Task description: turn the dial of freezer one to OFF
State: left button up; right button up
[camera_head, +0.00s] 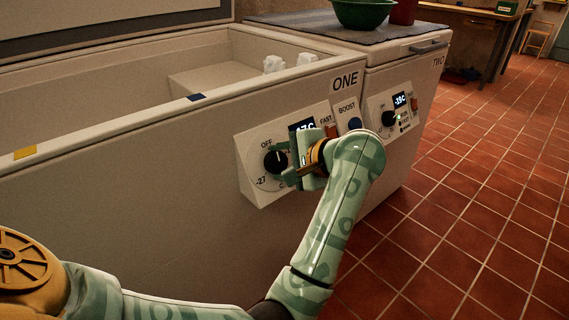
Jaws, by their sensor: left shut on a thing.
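Freezer one (120,200) is a pale chest freezer, marked ONE, with its lid raised. Its control panel (250,188) has a round black dial (274,161), with OFF printed at its upper left and -27 at its lower left. My left gripper (285,164) reaches in from the right and is shut on the dial. The gripper hides the dial's right side, so I cannot tell surely where the dial points. The display (301,125) is partly covered by the gripper; its end reads 7C. My right gripper is not in view.
A FAST switch (331,131) and a BOOST button (354,123) sit close to my wrist. Freezer two (425,85) stands to the right with its own dial (389,118). A green bowl (362,13) rests on its lid. Red tiled floor is clear at right.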

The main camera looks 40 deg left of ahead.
pick_arm(q)
jog(key=shift+n, duration=0.4)
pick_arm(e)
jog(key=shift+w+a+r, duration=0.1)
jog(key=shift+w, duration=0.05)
pick_arm(q)
jog(key=o, duration=1)
jog(key=shift+d, duration=0.1)
jog(key=shift+d+r, duration=0.15)
jog(key=p+v, duration=0.7)
jog(key=v, duration=0.8)
jog(key=shift+d+r, duration=0.15)
jog(key=shift+d, duration=0.2)
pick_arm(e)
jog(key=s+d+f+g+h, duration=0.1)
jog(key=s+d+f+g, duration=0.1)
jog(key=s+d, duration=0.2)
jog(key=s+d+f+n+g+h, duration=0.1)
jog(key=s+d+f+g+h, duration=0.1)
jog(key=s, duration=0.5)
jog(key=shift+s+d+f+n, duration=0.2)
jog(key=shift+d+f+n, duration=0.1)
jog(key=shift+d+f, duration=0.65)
